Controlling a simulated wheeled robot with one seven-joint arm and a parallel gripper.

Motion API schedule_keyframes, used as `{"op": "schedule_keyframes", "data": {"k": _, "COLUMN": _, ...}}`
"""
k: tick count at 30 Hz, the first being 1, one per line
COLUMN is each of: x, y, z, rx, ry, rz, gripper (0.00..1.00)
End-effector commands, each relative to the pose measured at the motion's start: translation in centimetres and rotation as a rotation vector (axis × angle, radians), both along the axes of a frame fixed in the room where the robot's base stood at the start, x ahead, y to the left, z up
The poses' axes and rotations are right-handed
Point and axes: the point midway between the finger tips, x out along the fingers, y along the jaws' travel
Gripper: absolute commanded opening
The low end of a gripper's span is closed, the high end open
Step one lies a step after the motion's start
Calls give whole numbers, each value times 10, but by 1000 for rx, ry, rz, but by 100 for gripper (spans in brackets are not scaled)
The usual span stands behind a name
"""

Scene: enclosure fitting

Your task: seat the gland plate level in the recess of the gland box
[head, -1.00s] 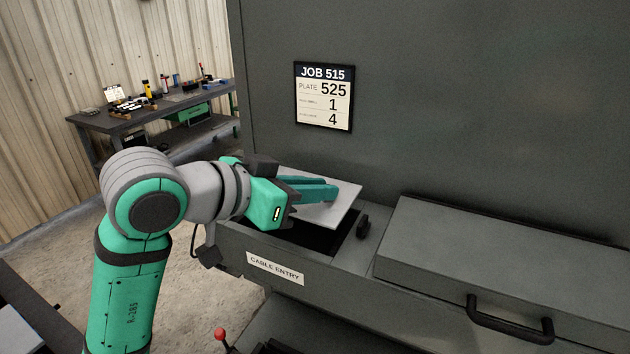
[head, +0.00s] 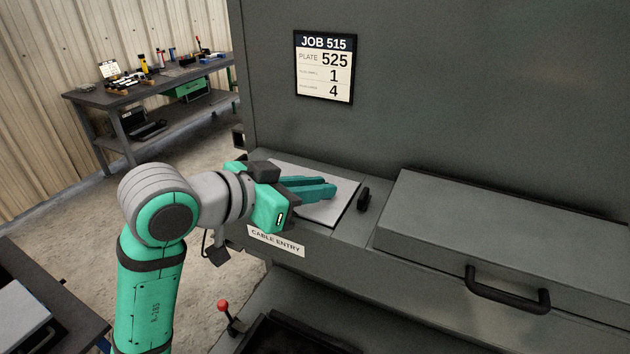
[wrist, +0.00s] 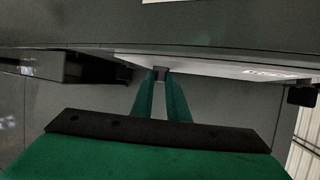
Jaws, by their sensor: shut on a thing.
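The gland plate (head: 343,200) is a thin light-grey sheet lying over the opening of the gland box (head: 330,243), the dark grey box labelled CABLE ENTRY. In the head view it looks close to flat and hides the recess. I cannot tell whether every edge is down inside it. My gripper (head: 330,188) lies low over the plate, its green fingers reaching across it. In the wrist view my gripper (wrist: 161,80) is shut on a small dark grip of the plate (wrist: 225,68), which shows as a pale, slightly slanting band.
A small black block (head: 363,199) stands on the box top, close to the plate's right edge. A grey lid with a black handle (head: 508,295) is to the right. A dark cabinet wall with a JOB 515 card (head: 324,68) rises behind. A workbench (head: 150,95) stands back left.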

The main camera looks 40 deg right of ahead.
Motion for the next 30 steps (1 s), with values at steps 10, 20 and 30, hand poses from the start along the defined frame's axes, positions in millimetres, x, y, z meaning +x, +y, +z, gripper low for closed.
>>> {"op": "schedule_keyframes", "data": {"k": 10, "x": 0, "y": 0, "z": -2, "rx": -1, "ry": 0, "rz": 0, "gripper": 0}}
{"op": "schedule_keyframes", "data": {"k": 20, "x": 0, "y": 0, "z": -2, "rx": 0, "ry": 0, "rz": 0, "gripper": 36}}
{"op": "schedule_keyframes", "data": {"k": 30, "x": 1, "y": 18, "z": 6, "rx": -1, "ry": 0, "rz": 3, "gripper": 36}}
